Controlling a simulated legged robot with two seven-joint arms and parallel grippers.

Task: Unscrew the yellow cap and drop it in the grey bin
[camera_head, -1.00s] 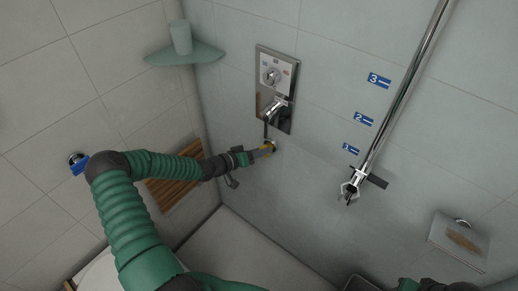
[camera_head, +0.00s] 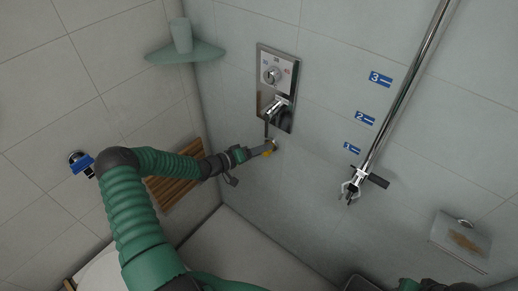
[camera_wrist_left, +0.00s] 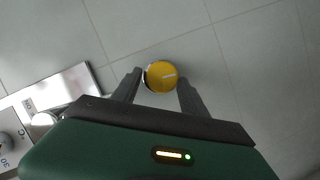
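The yellow cap (camera_wrist_left: 161,76) sits near the wall, round with a pale mark on its face, and a metal fitting edge shows at its left side. My right gripper is not in view. I cannot identify the grey bin.
The chrome valve plate (camera_head: 275,88) is just above my left gripper. A chrome shower rail (camera_head: 405,95) stands to the right, with blue number labels beside it. A wooden slatted seat (camera_head: 177,178) is behind my left arm.

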